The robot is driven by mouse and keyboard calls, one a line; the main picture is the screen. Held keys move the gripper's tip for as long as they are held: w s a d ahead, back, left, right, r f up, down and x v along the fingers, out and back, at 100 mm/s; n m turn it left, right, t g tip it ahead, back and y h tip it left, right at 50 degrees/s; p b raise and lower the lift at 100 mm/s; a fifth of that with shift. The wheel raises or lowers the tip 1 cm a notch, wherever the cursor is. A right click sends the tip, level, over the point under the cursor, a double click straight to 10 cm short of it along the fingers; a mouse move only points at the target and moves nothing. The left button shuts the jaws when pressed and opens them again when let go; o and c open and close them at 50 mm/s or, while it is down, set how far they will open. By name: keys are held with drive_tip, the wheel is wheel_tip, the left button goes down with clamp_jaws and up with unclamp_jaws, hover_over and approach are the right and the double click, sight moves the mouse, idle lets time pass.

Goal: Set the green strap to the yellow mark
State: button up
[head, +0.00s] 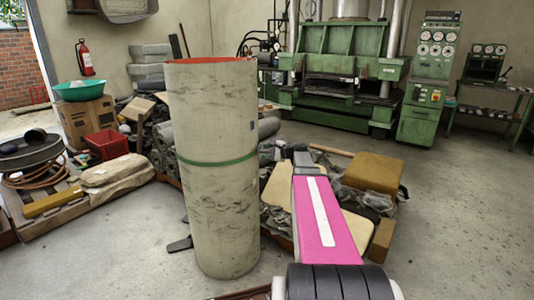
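A tall, pale grey-beige roll (212,215) stands upright on the floor, left of centre. Its top rim is red inside and its side has dark streaks. I see no yellow mark on the side facing me. My arm, pink with a white stripe, reaches forward to the right of the roll. I cannot make out my gripper's fingers, and nothing of mine visibly touches the strap.
Behind the roll lie piled rolls and sheets, with an ochre block (374,172) to the right. A pallet with a red crate (107,145) and a sack (112,170) is at left. A green press (345,75) stands at the back. The floor at right is clear.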

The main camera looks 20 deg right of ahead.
drive_tip(key=v, duration=1)
drive_tip(key=shift+s+d, duration=0.25)
drive_tip(key=shift+s, duration=0.05)
drive_tip(key=shift+r, duration=0.1)
drive_tip(key=s+a+f+n+g+h, duration=0.2)
drive_tip(key=s+a+f+n+g, duration=0.25)
drive_tip(key=a+f, duration=0.35)
drive_tip(key=s+a+f+n+g+h, duration=0.2)
drive_tip(key=s+a+f+n+g, duration=0.1)
drive_tip(key=s+a+f, duration=0.5)
drive_tip(key=s+a+f+n+g+h, duration=0.3)
drive_tip(key=s+a+f+n+h, duration=0.3)
drive_tip(key=s, duration=0.4)
drive_tip(key=shift+s+a+f+n+g+h, duration=0.3)
drive_tip(key=shift+f+n, duration=0.25)
drive_tip(key=shift+n, duration=0.7)
